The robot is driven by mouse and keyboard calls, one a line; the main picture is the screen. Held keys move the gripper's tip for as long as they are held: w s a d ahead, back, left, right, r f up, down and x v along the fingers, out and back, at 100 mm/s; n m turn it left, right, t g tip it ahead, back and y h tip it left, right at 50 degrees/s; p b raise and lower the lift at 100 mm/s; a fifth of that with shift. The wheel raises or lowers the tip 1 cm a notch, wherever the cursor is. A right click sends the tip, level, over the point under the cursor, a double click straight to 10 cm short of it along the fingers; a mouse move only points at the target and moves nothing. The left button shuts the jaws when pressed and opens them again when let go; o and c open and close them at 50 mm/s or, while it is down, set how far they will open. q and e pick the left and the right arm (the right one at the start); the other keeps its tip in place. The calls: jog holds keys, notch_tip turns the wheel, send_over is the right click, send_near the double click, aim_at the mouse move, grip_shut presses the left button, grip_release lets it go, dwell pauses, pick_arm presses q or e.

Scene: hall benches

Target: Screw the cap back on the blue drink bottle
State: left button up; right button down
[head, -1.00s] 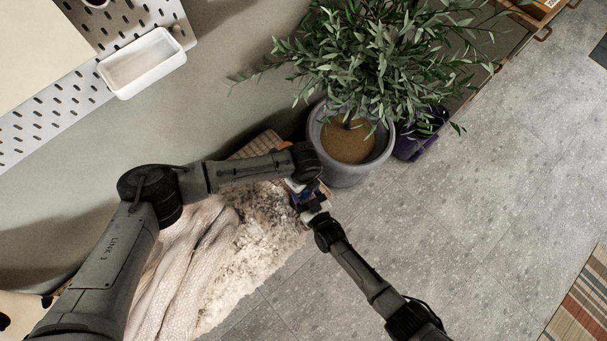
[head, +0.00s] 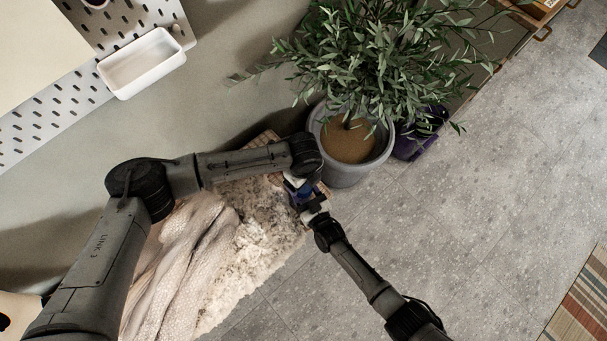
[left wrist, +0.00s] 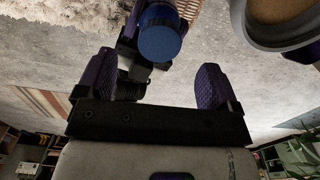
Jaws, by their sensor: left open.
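The blue bottle (head: 304,190) is partly hidden in the head view between my two grippers. In the left wrist view a round blue cap-like end (left wrist: 160,42) faces the camera, with a darker blue body (left wrist: 156,12) behind it. I cannot tell how tightly the cap sits. My left gripper (left wrist: 157,70) is open, with its two purple-padded fingers on either side of that blue end and a visible gap to each. My right gripper (head: 312,203) is at the bottle from the lower right and appears closed around its body; its fingers are mostly hidden.
A potted plant (head: 347,173) in a grey pot stands just beyond the grippers. A purple container (head: 412,145) is behind it. A pale blanket (head: 175,260) and a fluffy rug (head: 245,255) lie below the left arm.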

pick_arm(q)
notch_tip(320, 180, up, 8)
jog(key=shift+f, duration=0.25)
pick_arm(e)
jog(key=shift+c, duration=1)
grip_release()
jog(key=shift+s, duration=0.1)
jog(key=shift+s+d, duration=0.15)
jog(key=shift+s, duration=0.1)
pick_arm(q)
notch_tip(320, 180, up, 4)
jog(key=p, duration=0.3)
jog(key=shift+f+p, duration=0.15)
jog(key=shift+p, duration=0.2)
pick_arm(e)
jog(key=v, duration=1.3)
